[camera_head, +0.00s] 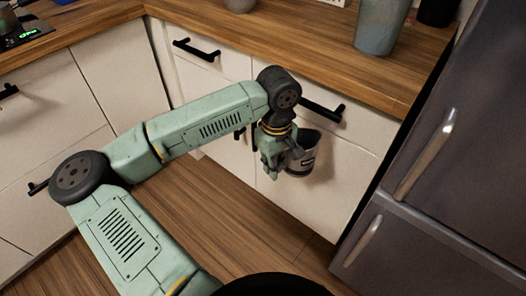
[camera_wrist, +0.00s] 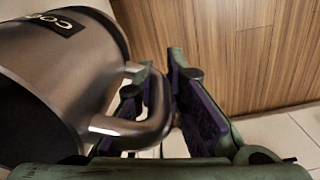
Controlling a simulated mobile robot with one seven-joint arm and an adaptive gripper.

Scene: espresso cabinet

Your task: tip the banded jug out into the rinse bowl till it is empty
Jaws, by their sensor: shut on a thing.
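A metal jug (camera_head: 304,160) with a dark band hangs in front of the white drawer fronts, below the counter edge. It looks somewhat tilted; its contents cannot be seen. My gripper (camera_head: 273,164) is at its left side. In the wrist view the jug (camera_wrist: 85,75) fills the left, with a black label with pale letters, partly cut off. Its handle (camera_wrist: 152,118) runs between the finger pads of my gripper (camera_wrist: 170,95), which is shut on it. I cannot make out a rinse bowl in either view.
A tall grey-blue vessel (camera_head: 381,24) stands on the wooden counter (camera_head: 310,50), with a dark object (camera_head: 437,10) behind it. A small rounded thing (camera_head: 240,4) is cut off at the top edge. A drawer handle (camera_head: 322,109) is close above the jug. A dark fridge (camera_head: 455,150) stands right.

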